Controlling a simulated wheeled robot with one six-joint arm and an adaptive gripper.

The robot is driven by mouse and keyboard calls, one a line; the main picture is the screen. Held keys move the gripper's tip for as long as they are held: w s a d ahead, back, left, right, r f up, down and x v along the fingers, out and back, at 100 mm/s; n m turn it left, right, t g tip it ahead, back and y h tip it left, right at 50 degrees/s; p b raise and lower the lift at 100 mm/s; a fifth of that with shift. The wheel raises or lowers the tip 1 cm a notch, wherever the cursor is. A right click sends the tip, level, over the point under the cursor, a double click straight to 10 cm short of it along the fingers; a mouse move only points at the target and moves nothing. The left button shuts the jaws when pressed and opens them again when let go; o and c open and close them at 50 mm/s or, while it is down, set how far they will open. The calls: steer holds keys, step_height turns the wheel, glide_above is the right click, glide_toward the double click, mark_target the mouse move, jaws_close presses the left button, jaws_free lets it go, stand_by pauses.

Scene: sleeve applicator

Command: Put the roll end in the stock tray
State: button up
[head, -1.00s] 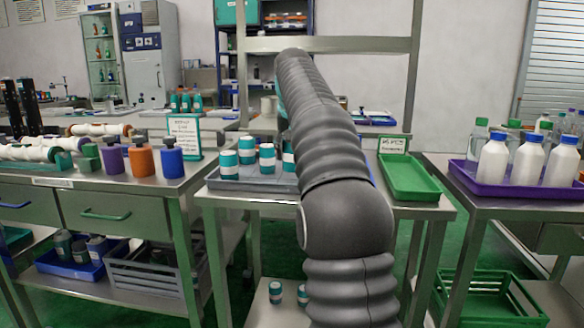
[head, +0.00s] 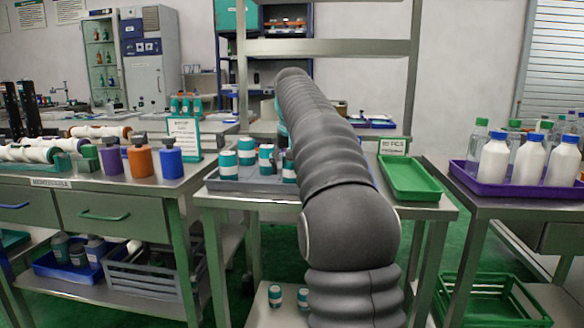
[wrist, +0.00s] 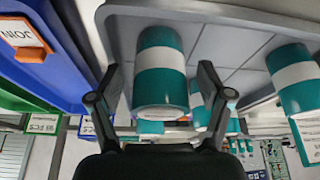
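In the wrist view my gripper (wrist: 160,98) is open, with one dark finger on each side of a teal cylinder with a white band (wrist: 160,72). Gaps show between the cylinder and both fingertips. It appears to be in the grey tray (wrist: 222,48), near another like it (wrist: 296,78). In the head view the grey tray (head: 213,184) holds several such cylinders (head: 246,151); my arm hides part of it and my gripper. I cannot tell which cylinder is the roll end. The green tray (head: 410,180), right of my arm, looks empty; no tray is readably labelled as stock.
A purple tray (head: 462,178) with white bottles stands right. Purple, orange and blue bottles (head: 142,158) stand on the left bench. Metal posts (head: 413,70) and a crossbar rise behind the middle table. Two more cylinders (head: 275,296) stand on its lower shelf.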

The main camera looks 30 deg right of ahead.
steer(key=p+v, duration=0.2)
steer(key=v, duration=1)
steer(key=shift+r, duration=0.15)
steer(key=s+a+f+n+t+y, duration=0.1)
steer(key=s+a+f, duration=0.3)
steer(key=s+a, duration=0.3)
steer(key=s+a+f+n, duration=0.2)
steer(key=s+a+f, duration=0.3)
steer(key=s, duration=0.3)
steer(key=s+a+f+n, duration=0.1)
steer(key=s+a+f, duration=0.1)
steer(key=s+f, duration=0.6)
steer(key=s+a+f+n+y, duration=0.1)
steer(key=s+a+f, duration=0.2)
steer(key=s+f, duration=0.6)
step_height(320, 180, down, 3)
steer(key=shift+a+f, duration=0.1)
steer(key=shift+a, duration=0.15)
